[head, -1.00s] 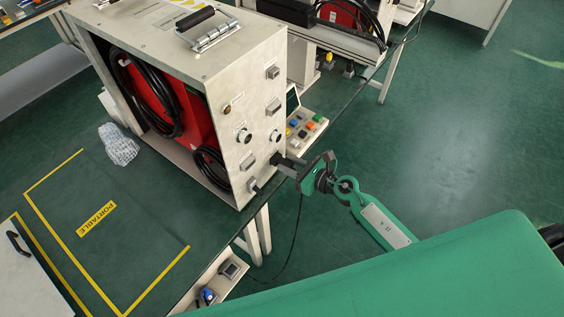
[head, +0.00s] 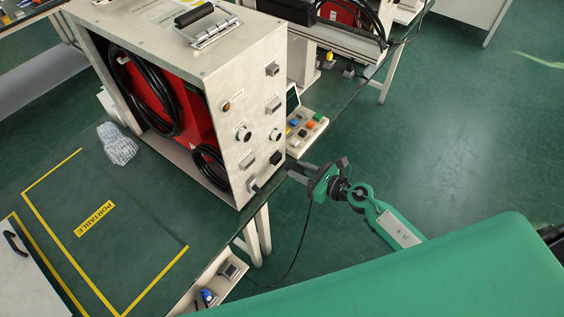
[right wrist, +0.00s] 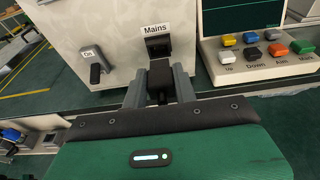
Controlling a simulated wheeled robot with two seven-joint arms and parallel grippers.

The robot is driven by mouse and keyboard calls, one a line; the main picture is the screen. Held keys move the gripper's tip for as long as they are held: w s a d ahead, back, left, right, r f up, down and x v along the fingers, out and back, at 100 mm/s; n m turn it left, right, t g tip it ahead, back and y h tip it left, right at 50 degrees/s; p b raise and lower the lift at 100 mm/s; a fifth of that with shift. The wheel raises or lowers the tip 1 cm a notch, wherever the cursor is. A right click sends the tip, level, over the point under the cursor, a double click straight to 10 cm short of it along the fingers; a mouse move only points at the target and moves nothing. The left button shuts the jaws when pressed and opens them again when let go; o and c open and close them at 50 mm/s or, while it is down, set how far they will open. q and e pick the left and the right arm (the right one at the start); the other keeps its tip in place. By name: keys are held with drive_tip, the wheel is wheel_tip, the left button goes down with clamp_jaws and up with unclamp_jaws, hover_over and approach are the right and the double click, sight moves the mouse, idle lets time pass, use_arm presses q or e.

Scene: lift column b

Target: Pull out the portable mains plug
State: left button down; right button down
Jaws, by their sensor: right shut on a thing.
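The portable unit is a pale metal case (head: 240,60) with a red device and coiled black cables inside, standing on the dark green bench top. Its black mains socket (head: 276,158) is low on the front panel; in the right wrist view the socket (right wrist: 158,47) sits under a "Mains" label. My right gripper (head: 293,172) is off the panel, to the right of the socket. It is shut on the black mains plug (right wrist: 160,80), which is apart from the socket and faces it. A black cable (head: 302,235) hangs below the gripper. My left gripper is out of view.
A control box with coloured buttons (head: 306,128) stands beside the case. An "On" switch (right wrist: 95,73) is left of the socket. A yellow-outlined "PORTABLE" area (head: 97,218) is on the bench at left. A low socket strip (head: 215,280) is under the bench. The floor at right is clear.

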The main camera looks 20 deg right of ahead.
sight(302, 173)
drive_tip(key=shift+f+b+v, duration=0.15)
drive_tip(key=shift+b+v, duration=0.15)
drive_tip(key=shift+v, duration=0.45)
drive_tip(key=shift+f+b+v, duration=0.2)
drive_tip(key=shift+b+v, duration=0.05)
drive_tip(key=shift+v, duration=0.55)
